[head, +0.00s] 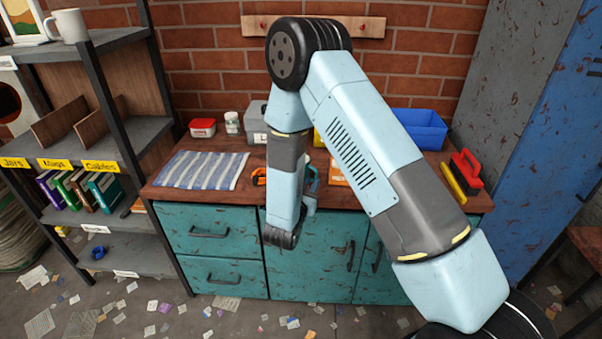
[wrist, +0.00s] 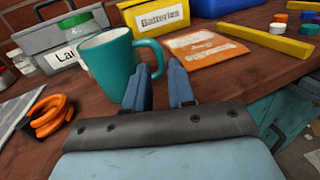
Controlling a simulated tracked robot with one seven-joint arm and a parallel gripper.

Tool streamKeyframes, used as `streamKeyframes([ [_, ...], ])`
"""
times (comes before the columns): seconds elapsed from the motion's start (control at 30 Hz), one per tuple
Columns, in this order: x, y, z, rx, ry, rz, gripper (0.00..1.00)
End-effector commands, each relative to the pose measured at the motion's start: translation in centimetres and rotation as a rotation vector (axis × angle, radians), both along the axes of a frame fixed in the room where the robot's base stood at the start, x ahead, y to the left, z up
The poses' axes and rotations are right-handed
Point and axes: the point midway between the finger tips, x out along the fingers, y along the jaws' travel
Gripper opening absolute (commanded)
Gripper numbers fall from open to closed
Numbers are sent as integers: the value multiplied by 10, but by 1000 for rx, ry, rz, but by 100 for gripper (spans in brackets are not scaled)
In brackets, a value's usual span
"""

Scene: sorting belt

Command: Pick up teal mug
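The teal mug (wrist: 108,62) stands upright on the wooden worktop in the wrist view, its pale inside showing and its handle (wrist: 158,48) pointing right. My gripper (wrist: 159,72) has its two blue fingers apart with a clear gap. The left fingertip overlaps the mug's right side in the picture, and the handle lines up with the gap; I cannot tell whether they touch. Nothing is held. In the head view my arm hides most of the mug and the fingers.
Orange cable (wrist: 50,115) lies left of the mug. Behind stand a glass jar (wrist: 58,55), a grey labelled box (wrist: 75,42) and a yellow Batteries box (wrist: 160,18). An orange packet (wrist: 205,52) and yellow bar (wrist: 262,41) lie right. A striped cloth (head: 203,170) covers the worktop's left.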

Motion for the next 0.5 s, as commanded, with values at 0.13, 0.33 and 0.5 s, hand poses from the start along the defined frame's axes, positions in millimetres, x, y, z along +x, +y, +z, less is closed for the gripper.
streamKeyframes([
  [0.13, 20, -8, -1, 2, -1, -4, 24],
  [0.33, 36, -13, -1, 0, 0, -2, 24],
  [0.5, 37, -13, -1, 0, 0, -1, 24],
])
